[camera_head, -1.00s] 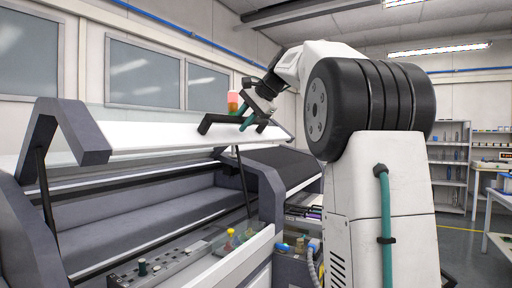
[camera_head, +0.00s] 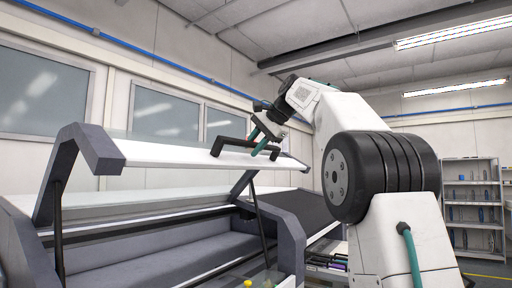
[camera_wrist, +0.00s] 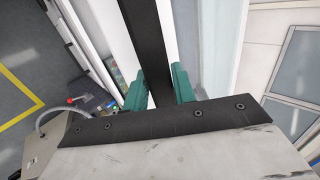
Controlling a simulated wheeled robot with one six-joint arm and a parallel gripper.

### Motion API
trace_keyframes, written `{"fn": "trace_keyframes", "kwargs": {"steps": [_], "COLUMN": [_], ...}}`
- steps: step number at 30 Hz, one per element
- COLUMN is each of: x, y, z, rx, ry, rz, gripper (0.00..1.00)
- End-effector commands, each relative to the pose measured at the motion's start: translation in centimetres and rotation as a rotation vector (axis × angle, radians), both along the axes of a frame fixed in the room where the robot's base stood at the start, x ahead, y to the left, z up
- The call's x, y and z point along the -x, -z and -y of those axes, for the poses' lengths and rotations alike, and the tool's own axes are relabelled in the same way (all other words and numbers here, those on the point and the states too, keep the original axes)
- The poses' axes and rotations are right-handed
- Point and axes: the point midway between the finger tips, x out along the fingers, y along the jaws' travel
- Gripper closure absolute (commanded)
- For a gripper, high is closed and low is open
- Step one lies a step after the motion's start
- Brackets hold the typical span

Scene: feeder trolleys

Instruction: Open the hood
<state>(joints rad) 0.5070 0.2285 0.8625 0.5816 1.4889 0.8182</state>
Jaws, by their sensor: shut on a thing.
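The hood (camera_head: 170,154) is a long white panel with grey angled end arms, raised and tilted above the machine in the head view. Its black handle (camera_head: 233,146) is a bar on the panel's front face near the right end. My gripper (camera_head: 261,138) has green fingers and is at the handle's right part. In the wrist view my gripper (camera_wrist: 160,88) has a finger on each side of the black handle bar (camera_wrist: 147,35) and is shut on it. A thin black strut (camera_head: 261,221) stands under the hood's right end.
The grey machine body (camera_head: 150,262) lies open below the hood. A grey shelf (camera_head: 472,205) stands far right against the wall. Windows (camera_head: 165,116) line the wall behind the hood. Open air lies above the hood.

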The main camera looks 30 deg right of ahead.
Motion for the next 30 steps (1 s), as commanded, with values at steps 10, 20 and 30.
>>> {"fn": "trace_keyframes", "kwargs": {"steps": [10,20,30], "x": [0.0,0.9,4.4], "y": [0.1,-0.9,-4.7], "z": [0.1,0.5,1.9], "rx": [-0.001,0.0,0.001], "ry": [0.0,0.002,0.001], "rz": [-0.001,0.001,0.0], "gripper": [0.55,0.55,0.55]}}
